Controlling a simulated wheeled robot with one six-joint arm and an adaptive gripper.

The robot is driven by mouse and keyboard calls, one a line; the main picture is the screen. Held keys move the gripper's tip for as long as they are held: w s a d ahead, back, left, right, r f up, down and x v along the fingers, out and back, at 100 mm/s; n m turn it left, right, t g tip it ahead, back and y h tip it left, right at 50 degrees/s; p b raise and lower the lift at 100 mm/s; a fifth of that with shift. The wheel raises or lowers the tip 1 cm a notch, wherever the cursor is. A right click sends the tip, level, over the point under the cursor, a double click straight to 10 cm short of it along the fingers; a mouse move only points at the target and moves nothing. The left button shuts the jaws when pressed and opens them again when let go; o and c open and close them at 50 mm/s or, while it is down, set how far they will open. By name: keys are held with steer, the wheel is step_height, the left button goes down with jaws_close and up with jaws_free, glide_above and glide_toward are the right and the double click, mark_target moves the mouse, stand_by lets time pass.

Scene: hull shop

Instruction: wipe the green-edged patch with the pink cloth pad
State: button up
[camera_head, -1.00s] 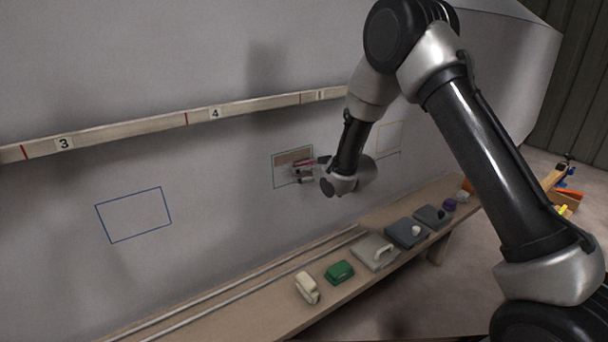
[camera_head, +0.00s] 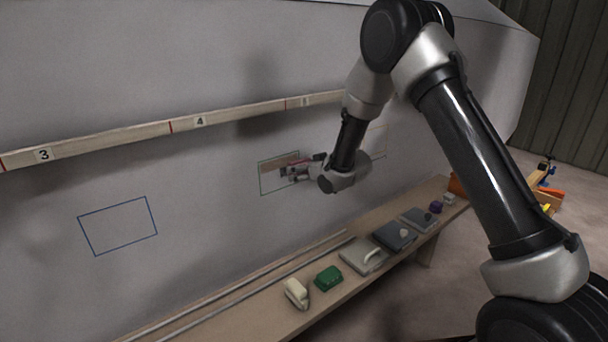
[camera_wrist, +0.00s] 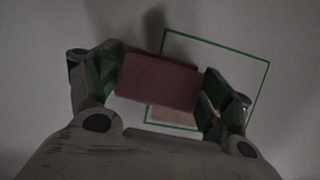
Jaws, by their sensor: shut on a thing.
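The green-edged patch (camera_head: 272,182) is on the grey hull wall, below the numbered batten. A brownish area (camera_head: 278,163) shows along its upper part. My gripper (camera_head: 300,170) is in front of the patch's right side. In the wrist view my gripper (camera_wrist: 161,78) is shut on the pink cloth pad (camera_wrist: 158,80), which looks dull dark pink there. The pad overlaps the left part of the green outline (camera_wrist: 222,46) and hides some of it. Some brown (camera_wrist: 172,116) shows below the pad. I cannot tell whether the pad touches the wall.
A blue-edged patch (camera_head: 118,226) is further left on the wall. The batten (camera_head: 120,138) runs above the patches.

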mark_target(276, 173)
steer(key=shift+s+a+r, duration=0.1)
steer(key=shift+s+a, duration=0.3)
steer(key=shift+a, duration=0.2)
steer(key=shift+s+a+r, duration=0.1)
steer(key=shift+s+a, duration=0.25)
steer(key=shift+a, duration=0.25)
steer(key=shift+s+a+f, duration=0.15)
steer(key=shift+s+a, duration=0.35)
steer(key=shift+a, duration=0.25)
steer(key=shift+s+a+f, duration=0.1)
steer(key=shift+s+a, duration=0.4)
steer(key=shift+a, duration=0.2)
